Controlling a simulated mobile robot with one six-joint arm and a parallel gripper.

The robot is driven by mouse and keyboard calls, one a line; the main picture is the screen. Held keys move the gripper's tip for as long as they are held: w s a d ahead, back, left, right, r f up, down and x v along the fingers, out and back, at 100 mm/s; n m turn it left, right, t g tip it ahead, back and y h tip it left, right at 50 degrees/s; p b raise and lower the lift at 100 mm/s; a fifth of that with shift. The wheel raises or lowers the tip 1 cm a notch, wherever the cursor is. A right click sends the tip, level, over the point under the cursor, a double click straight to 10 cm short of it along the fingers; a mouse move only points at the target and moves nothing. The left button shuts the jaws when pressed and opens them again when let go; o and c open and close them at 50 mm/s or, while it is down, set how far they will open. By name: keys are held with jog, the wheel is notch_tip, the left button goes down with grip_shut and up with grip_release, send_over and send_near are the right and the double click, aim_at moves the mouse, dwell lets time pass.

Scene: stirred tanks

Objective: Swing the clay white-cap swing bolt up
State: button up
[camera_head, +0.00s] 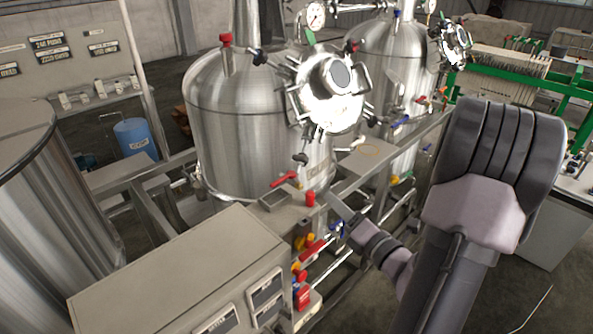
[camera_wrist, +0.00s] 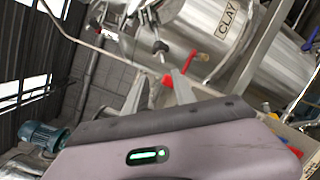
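The front steel tank (camera_head: 240,140) stands in the middle of the head view, with a round manway lid (camera_head: 330,88) ringed by swing bolts and knobs. In the wrist view a CLAY label (camera_wrist: 228,20) shows on the steel tank. Several dark-capped bolts hang at the lid's lower edge (camera_head: 315,130). I cannot make out which bolt has the white cap. My gripper (camera_head: 338,203) is below and in front of the lid, beside the tank's frame, apart from the bolts. In the wrist view its two fingers (camera_wrist: 160,88) are spread with nothing between them.
A grey control box (camera_head: 180,270) stands at the front left. Red-handled valves (camera_head: 285,179) and pipes crowd the frame below the tank. A second steel tank (camera_head: 395,60) stands behind to the right. Open air lies between my gripper and the lid.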

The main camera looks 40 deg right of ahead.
aim_at(299, 170)
jog(key=w, duration=0.5)
jog(key=w+d+p, duration=0.1)
jog(key=w, duration=0.3)
jog(key=w+d, duration=0.1)
jog(key=w, duration=0.4)
jog(key=shift+w+f+p, duration=0.2)
jog(key=shift+w+p, duration=0.15)
jog(key=shift+p, duration=0.05)
grip_shut()
jog(key=shift+f, duration=0.1)
dwell(0.4)
